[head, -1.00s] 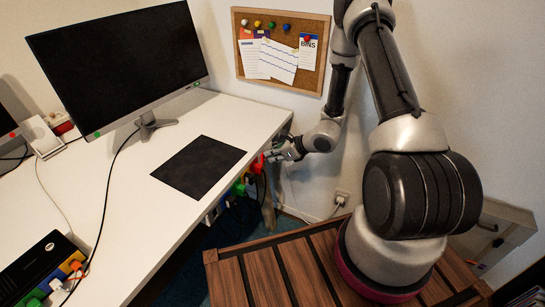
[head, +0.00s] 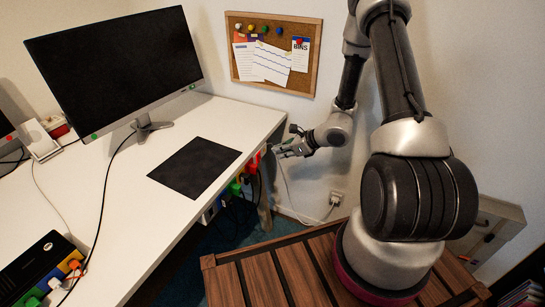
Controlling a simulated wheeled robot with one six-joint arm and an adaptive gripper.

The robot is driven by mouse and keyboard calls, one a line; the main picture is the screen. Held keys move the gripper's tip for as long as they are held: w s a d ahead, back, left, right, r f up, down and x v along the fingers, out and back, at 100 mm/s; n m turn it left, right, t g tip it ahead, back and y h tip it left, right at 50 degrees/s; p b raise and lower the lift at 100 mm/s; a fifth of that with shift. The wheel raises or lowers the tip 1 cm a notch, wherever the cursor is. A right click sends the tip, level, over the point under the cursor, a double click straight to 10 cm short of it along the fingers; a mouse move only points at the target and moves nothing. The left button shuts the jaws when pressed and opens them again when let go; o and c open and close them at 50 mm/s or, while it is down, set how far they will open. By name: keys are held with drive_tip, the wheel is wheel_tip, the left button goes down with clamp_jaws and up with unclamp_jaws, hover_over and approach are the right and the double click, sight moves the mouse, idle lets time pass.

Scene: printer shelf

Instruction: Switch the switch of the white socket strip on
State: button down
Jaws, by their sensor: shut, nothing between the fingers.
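The socket strip (head: 211,214) runs under the near right edge of the desk, and only small pale parts of it show. Colored plugs sit along it, among them a red one (head: 253,163), a green one (head: 235,187) and a blue one (head: 224,199). The switch cannot be made out. My gripper (head: 277,150) is shut and empty beside the desk's far right corner, close to the red plug. Whether it touches anything there I cannot tell.
The white desk (head: 225,117) carries a monitor (head: 121,72) and a black mat (head: 195,166). A cork board (head: 250,76) hangs on the wall. A wall socket (head: 336,199) with a cable sits low. A slatted wooden surface (head: 260,275) lies below my arm.

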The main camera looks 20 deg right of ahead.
drive_tip(key=r+v, duration=0.1)
drive_tip(key=v, duration=0.6)
drive_tip(key=shift+w+a, duration=0.35)
drive_tip(key=shift+w, duration=0.05)
drive_tip(key=shift+r, duration=0.1)
